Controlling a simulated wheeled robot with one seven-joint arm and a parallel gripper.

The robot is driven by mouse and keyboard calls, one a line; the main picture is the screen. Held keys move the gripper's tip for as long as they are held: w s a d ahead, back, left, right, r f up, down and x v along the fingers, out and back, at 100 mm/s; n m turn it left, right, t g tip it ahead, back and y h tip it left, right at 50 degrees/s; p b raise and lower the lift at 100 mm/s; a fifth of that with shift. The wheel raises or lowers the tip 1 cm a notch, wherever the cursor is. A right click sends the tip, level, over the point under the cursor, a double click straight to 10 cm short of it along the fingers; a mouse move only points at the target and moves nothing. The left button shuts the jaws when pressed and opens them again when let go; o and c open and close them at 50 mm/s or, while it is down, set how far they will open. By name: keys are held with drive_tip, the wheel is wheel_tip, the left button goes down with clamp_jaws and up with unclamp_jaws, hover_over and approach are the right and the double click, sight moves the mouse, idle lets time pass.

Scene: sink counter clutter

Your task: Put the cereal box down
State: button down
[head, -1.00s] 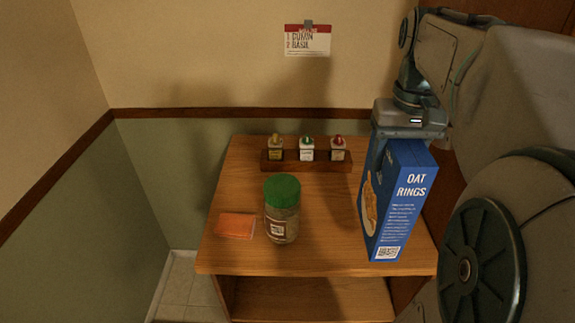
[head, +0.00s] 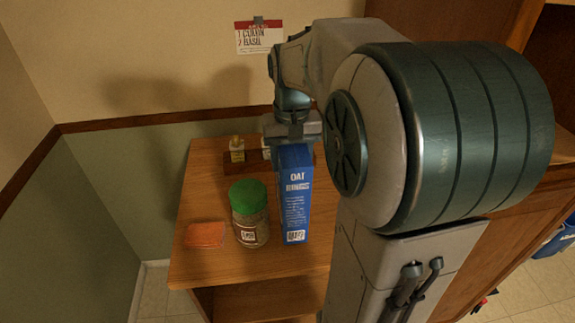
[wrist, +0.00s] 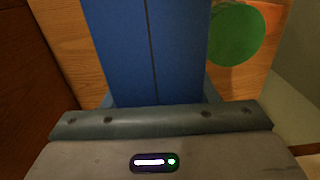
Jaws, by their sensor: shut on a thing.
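The blue cereal box (head: 295,205) is upright, just right of the green-lidded jar (head: 249,215) on the small wooden table (head: 262,258). My gripper (head: 289,145) is shut on the top of the box from above. In the wrist view the box (wrist: 150,45) fills the space between the fingers (wrist: 158,100), and the jar's green lid (wrist: 238,33) is close on its right. I cannot tell whether the bottom of the box touches the table top.
An orange pad (head: 205,235) lies left of the jar. A rack with small bottles (head: 237,151) stands at the back, partly hidden by my arm. A note (head: 259,37) hangs on the wall. My arm hides the table's right side.

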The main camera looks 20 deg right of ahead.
drive_tip(key=shift+f, duration=1.9)
drive_tip(key=shift+f, duration=0.15)
drive_tip(key=c, duration=0.6)
unclamp_jaws()
drive_tip(key=shift+r, duration=0.2)
